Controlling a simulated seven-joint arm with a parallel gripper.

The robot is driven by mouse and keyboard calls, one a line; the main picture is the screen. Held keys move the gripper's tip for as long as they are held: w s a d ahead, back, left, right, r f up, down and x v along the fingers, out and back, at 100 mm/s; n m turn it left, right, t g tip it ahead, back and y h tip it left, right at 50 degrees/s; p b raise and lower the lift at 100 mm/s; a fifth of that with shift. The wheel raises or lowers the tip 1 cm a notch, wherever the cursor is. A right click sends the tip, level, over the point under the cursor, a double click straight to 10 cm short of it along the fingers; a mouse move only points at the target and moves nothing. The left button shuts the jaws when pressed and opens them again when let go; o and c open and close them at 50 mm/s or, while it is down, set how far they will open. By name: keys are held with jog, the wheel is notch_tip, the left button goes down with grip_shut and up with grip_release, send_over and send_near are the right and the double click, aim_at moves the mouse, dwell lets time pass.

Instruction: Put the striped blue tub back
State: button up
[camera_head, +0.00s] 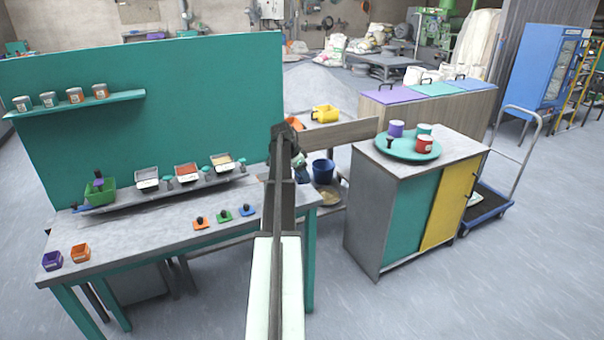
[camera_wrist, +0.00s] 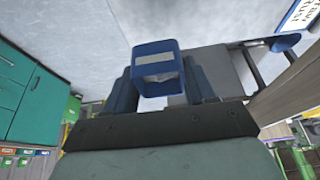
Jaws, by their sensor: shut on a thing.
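The striped blue tub (camera_wrist: 155,50) is in the wrist view, a small squarish blue tub with a pale band across its side. My gripper (camera_wrist: 158,78) is shut on it, with a dark finger on each side. Its inside shows only partly, and I cannot tell what it holds. In the head view my arm runs up the middle of the picture and hides the tub. A purple tub (camera_head: 52,260) and an orange tub (camera_head: 80,253) stand at the front left corner of the workbench (camera_head: 140,240).
A green bin (camera_head: 99,197), several trays and flat coloured tools are on the workbench. Right of my arm stands a cabinet (camera_head: 392,215) with mugs on a teal round tray (camera_head: 390,148). A blue bucket (camera_head: 323,172) is behind my arm.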

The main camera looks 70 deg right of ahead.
aim_at(305, 195)
jog(key=shift+f, duration=2.9)
jog(key=shift+f, duration=0.5)
jog(key=o, duration=1.2)
jog(key=shift+o, duration=0.5)
jog(key=shift+o, duration=1.1)
jog(key=shift+r, duration=3.5)
jog(key=shift+w, duration=0.1)
